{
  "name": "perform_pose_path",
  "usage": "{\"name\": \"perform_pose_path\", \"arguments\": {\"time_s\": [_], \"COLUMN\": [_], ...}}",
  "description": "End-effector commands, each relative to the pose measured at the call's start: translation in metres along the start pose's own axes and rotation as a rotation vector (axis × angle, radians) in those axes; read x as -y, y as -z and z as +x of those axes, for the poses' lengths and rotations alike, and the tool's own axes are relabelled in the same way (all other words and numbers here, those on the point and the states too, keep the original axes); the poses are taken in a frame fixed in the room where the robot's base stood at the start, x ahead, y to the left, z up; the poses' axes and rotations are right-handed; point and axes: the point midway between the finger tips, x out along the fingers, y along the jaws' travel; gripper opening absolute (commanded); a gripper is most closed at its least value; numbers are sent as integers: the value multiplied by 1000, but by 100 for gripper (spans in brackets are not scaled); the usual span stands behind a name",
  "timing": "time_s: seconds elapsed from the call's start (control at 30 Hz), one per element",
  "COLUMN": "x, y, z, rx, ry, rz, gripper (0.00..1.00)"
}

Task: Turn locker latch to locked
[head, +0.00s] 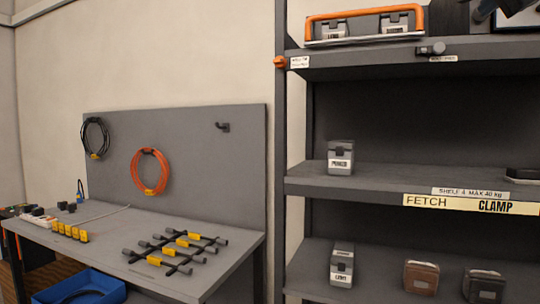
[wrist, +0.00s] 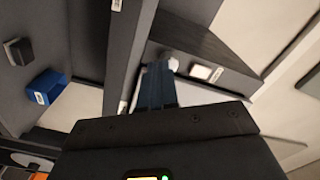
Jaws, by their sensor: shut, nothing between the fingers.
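No part is plainly readable as the locker latch. A dark knob-like fitting with a pale end (head: 431,49) sits on the front edge of the top shelf in the head view, above a small white label. An orange knob (head: 308,62) sits at the left end of the same edge, beside another label. I cannot tell which, if either, is the latch. My gripper (wrist: 159,68) is shut and empty in the wrist view. Its dark blue fingers point at a dark panel, near a small pale round part (wrist: 173,64). I cannot tell whether they touch it.
The shelf rack (head: 370,183) holds small grey boxes and brown pouches. An orange-handled carrier (head: 365,15) stands on top. A workbench (head: 215,262) with cables and yellow-tagged rods is at left. A blue bin (wrist: 46,84) shows in the wrist view.

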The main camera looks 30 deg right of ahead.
Motion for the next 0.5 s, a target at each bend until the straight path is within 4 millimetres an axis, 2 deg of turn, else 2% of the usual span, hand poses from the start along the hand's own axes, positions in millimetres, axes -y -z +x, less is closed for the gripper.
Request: {"name": "perform_pose_path", "arguments": {"time_s": [0.3, 0.5], "x": [0, 0], "y": [-2, 0], "z": [38, 50], "rx": [5, 2], "ry": [0, 2], "rz": [4, 2], "gripper": [0, 0]}}
